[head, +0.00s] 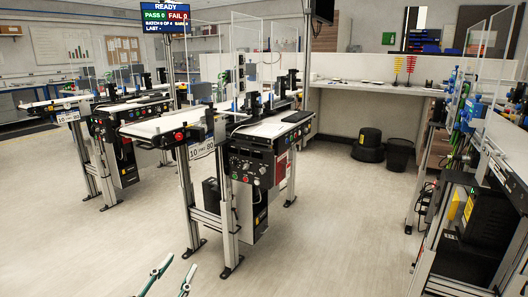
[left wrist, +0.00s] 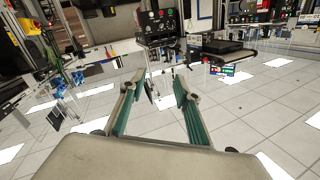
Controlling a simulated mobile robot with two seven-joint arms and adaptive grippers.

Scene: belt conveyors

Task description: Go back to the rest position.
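My left gripper (head: 181,266) shows at the bottom edge of the head view, low over the open floor. Its two green-sided fingers stand apart with nothing between them. In the left wrist view the same gripper (left wrist: 158,78) is open and empty, its fingers spread in front of a tiled surface with bright panels. It touches nothing that I can see. My right gripper is in neither view.
A belt conveyor (head: 165,126) on metal legs stands ahead, with a black control box (head: 250,168) below. Another conveyor (head: 55,102) is at the left. A status screen (head: 167,19) reads READY. A rack with equipment (head: 490,215) stands at the right. The floor (head: 330,235) between is clear.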

